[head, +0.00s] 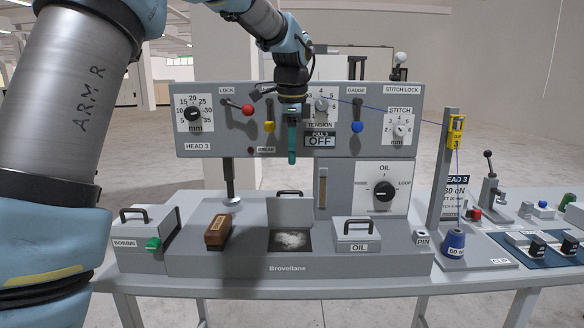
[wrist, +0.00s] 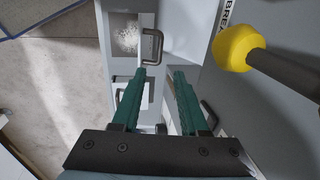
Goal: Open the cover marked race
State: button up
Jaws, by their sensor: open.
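My gripper (head: 292,160) points down in front of the upright grey panel, above the machine bed. Its teal fingers (wrist: 163,75) are apart with nothing between them. Below it, in the middle of the bed, a grey cover (head: 290,212) with a dark handle stands raised behind an open recess (head: 290,241) holding whitish fluff. No race marking is readable on this cover. In the wrist view its handle (wrist: 153,47) shows just beyond the fingertips, apart from them, and the fluff (wrist: 128,38) lies beside it.
A closed OIL cover (head: 357,232) sits to the right, a BOBBIN box (head: 140,240) to the left. A brown block (head: 217,232) lies left of the recess. The panel's yellow knob (wrist: 236,48) is close to my gripper. A thread post (head: 446,180) stands right.

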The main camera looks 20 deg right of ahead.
aim_at(291, 203)
jog(key=shift+r, duration=0.25)
jog(key=shift+c, duration=0.8)
jog(key=m, duration=0.2)
jog(key=shift+s+a+f+m+t+b, duration=0.25)
jog(key=shift+s+m+t+b, duration=0.05)
jog(key=shift+s+b, duration=0.1)
jog(key=c, duration=0.3)
jog(key=s+m, duration=0.1)
jog(key=m, duration=0.2)
jog(key=s+a+m+t+b, duration=0.1)
jog(key=m, duration=0.3)
jog(key=s+f+m+t+h+b, duration=0.1)
jog(key=m, duration=0.2)
jog(key=shift+a+m, duration=0.35)
jog(key=shift+m, duration=0.05)
grip_shut()
jog(key=w+f+m, duration=0.1)
jog(key=f, duration=0.2)
jog(key=w+d+f+m, duration=0.1)
jog(key=f+m, duration=0.1)
jog(key=f, duration=0.1)
jog(key=w+f+m+t, duration=0.1)
jog(key=f, duration=0.2)
jog(key=shift+w+d+m+h, duration=0.15)
jog(key=shift+d+m+h, duration=0.15)
jog(key=shift+d+h, duration=0.1)
